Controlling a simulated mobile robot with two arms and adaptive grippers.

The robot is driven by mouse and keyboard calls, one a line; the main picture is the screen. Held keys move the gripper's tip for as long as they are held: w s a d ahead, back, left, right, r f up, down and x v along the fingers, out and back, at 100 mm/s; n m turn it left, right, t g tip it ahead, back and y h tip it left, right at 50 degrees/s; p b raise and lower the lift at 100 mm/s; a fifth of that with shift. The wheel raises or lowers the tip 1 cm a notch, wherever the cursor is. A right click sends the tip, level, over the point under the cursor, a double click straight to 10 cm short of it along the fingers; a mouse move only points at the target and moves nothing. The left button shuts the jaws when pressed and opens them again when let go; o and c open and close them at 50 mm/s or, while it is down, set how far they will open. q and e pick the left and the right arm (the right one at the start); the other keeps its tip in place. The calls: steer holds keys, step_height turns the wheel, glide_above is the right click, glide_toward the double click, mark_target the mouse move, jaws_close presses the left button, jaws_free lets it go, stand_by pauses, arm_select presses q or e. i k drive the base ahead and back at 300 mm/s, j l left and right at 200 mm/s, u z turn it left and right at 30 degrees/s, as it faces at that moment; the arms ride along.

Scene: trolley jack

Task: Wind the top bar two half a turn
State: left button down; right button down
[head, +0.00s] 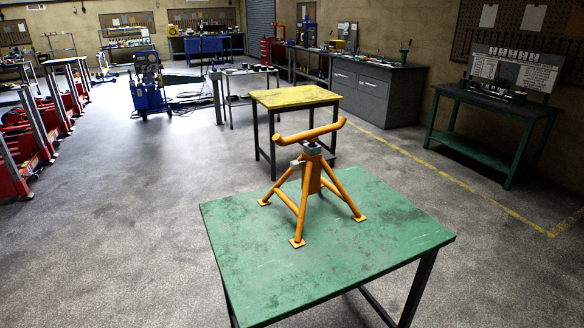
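An orange jack stand (312,178) stands upright on the green table (370,245), toward its back edge. Its splayed legs end in flat feet on the tabletop. The orange top bar (311,134) lies across the head of the stand, above a grey collar (312,149). The bar runs from lower left to upper right, and its ends look turned up. Neither of my grippers is in the head view, and nothing touches the bar.
A yellow-topped table (295,97) stands close behind the green one. A green workbench (490,115) is on the right, with grey cabinets (375,95) further back. Red jacks (22,150) line the left side.

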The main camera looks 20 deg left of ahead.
mark_target(311, 136)
steer(key=j+z, duration=0.3)
steer(key=j, duration=0.35)
steer(key=k+j+z, duration=0.15)
steer(key=j+z, duration=0.15)
steer(key=j, duration=0.3)
